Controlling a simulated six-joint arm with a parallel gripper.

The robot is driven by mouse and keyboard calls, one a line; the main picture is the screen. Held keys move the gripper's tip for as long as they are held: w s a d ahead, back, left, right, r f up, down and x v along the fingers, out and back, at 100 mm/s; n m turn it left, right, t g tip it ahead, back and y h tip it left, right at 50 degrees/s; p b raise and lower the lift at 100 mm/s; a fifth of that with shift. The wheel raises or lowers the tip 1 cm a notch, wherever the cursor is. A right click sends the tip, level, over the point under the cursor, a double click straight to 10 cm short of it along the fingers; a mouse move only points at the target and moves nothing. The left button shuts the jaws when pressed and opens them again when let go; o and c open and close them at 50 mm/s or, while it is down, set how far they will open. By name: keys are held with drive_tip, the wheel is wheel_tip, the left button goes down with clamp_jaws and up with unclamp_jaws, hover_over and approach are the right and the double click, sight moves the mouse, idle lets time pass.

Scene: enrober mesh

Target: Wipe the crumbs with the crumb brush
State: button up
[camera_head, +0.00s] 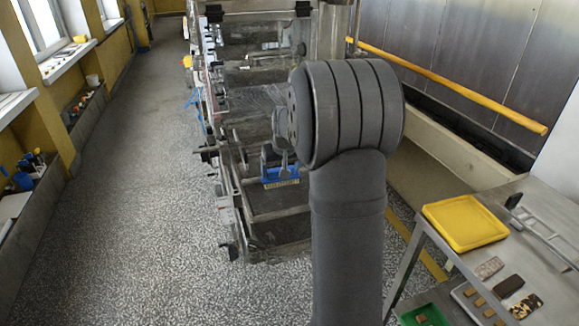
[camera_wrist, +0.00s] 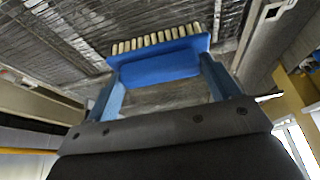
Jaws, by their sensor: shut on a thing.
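The crumb brush (camera_head: 281,176) is a blue block with pale bristles. My gripper (camera_head: 278,155) is shut on it and holds it over the lower front of the enrober machine (camera_head: 272,205), left of my arm. In the wrist view the blue brush (camera_wrist: 158,68) sits between the two fingers of my gripper (camera_wrist: 162,88), with its row of cream bristle tufts along the far edge. Beyond the bristles is a dark ribbed metal mesh (camera_wrist: 60,40). I cannot make out any crumbs, and I cannot tell whether the bristles touch the mesh.
A steel table (camera_head: 478,262) at the right holds a yellow tray (camera_head: 466,222), several chocolate bars and a metal rack (camera_head: 545,232). A green tray (camera_head: 424,316) is lower down. A yellow rail (camera_head: 450,85) runs along the right wall. The speckled floor (camera_head: 140,200) at left is clear.

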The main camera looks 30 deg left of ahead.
drive_tip(key=shift+s+a, duration=0.55)
drive_tip(key=shift+s, duration=0.1)
drive_tip(key=shift+w+a, duration=0.45)
drive_tip(key=shift+w, duration=0.25)
drive_tip(key=shift+w+d, duration=5)
drive_tip(key=shift+d, duration=0.2)
drive_tip(key=shift+w+a, duration=0.3)
drive_tip(key=shift+s+a, duration=0.35)
drive_tip(key=shift+a, duration=0.2)
drive_tip(key=shift+s+a, duration=0.3)
drive_tip(key=shift+a, duration=0.25)
drive_tip(key=shift+s+a, duration=4.25)
drive_tip(key=shift+s, duration=0.05)
wheel_tip(320, 180, up, 8)
drive_tip(key=shift+r, duration=0.1)
